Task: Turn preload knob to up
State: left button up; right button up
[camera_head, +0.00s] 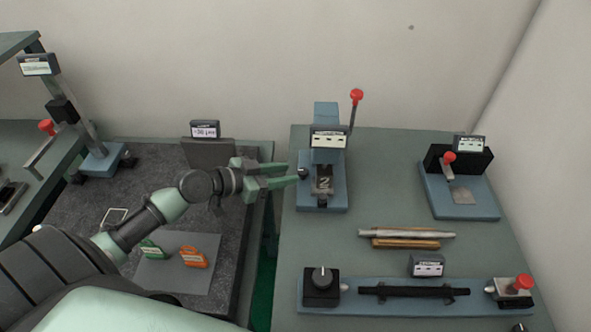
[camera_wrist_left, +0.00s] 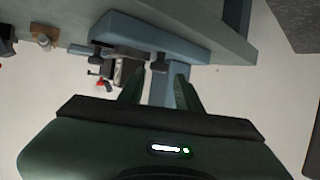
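A small black knob (camera_head: 303,172) sits on the left side of the blue press-like fixture (camera_head: 335,197) with a number plate reading 2. My left gripper (camera_head: 294,174) is open, its green fingers pointing right at this knob. In the left wrist view, a dark knob (camera_wrist_left: 159,63) shows between the tips of the open gripper (camera_wrist_left: 160,72); contact cannot be told. Another black knob (camera_head: 322,277), with a white pointer line, sits on a box at the left of the front blue fixture. Labels are too small to read, so which one is the preload knob is unclear.
A red-balled lever (camera_head: 356,98) rises behind the press. A blue fixture with a red knob (camera_head: 449,157) stands at right. Metal and brass rods (camera_head: 405,239) lie mid-table. At left, a dark mat holds a grey sheet (camera_head: 172,280) with green and orange pieces (camera_head: 194,258).

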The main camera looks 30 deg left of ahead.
aim_at(301, 172)
pick_arm(q)
jog(key=shift+p+x, duration=0.4)
jog(key=shift+x, duration=1.55)
grip_shut()
jog(key=n+y+p, duration=0.1)
jog(key=p, duration=0.3)
jog(key=n+t+y+p, duration=0.1)
jog(key=p, duration=0.3)
jog(key=shift+s+d+r+y, duration=0.2)
jog(key=shift+r+y, duration=0.1)
jog(key=shift+r, duration=0.1)
jog(key=shift+w+d+f+n+y+p, duration=0.1)
jog(key=shift+f+n+y+p, duration=0.2)
jog(key=shift+n+p, duration=0.25)
